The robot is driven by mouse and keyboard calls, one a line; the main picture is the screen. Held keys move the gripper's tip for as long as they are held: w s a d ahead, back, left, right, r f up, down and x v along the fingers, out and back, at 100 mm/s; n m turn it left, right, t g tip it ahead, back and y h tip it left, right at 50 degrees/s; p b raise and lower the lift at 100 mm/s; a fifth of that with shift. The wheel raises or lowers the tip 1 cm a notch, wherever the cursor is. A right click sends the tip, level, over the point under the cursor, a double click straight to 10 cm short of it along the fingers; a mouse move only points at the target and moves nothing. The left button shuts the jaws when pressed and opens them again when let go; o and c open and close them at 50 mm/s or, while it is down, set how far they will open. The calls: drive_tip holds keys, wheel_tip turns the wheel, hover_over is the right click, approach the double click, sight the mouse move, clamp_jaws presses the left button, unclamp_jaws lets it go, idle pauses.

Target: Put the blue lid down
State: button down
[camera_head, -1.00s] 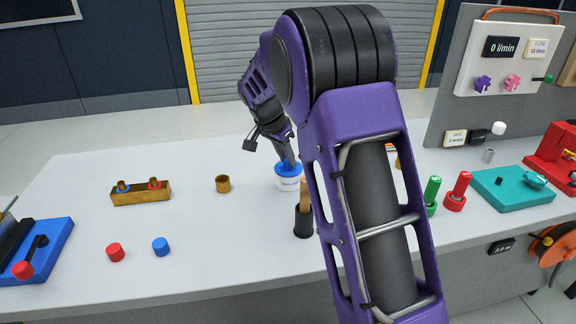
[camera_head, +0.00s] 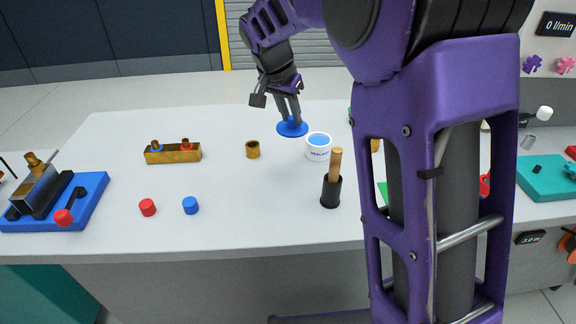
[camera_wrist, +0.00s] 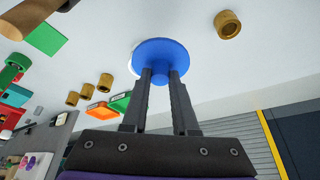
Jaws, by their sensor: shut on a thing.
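The blue lid (camera_head: 292,129) is a flat round disc held by my gripper (camera_head: 289,117) up and left of the white tub (camera_head: 318,150). In the wrist view the lid (camera_wrist: 160,57) sits at the tips of both fingers of my gripper (camera_wrist: 160,78). The fingers are close together, shut on the lid's middle. Whether the lid touches the table cannot be told from the head view.
A brass cup (camera_head: 253,150) stands left of the tub. A black holder (camera_head: 331,191) with a wooden handle stands in front of it. A brass block (camera_head: 173,153), a red cap (camera_head: 148,207) and a blue cap (camera_head: 190,206) lie farther left. The table between them is bare.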

sight(284, 132)
drive_tip(key=shift+s+a+f+n, duration=0.5)
drive_tip(key=shift+s+a+f, duration=0.35)
drive_tip(key=shift+s+a, duration=0.2)
drive_tip(key=shift+f+b, duration=0.85)
drive_tip(key=shift+f, duration=3.85)
drive_tip(key=shift+f, duration=0.25)
drive_tip(key=c, duration=0.7)
unclamp_jaws()
drive_tip(key=shift+r, duration=0.1)
drive_tip(key=shift+r, duration=0.1)
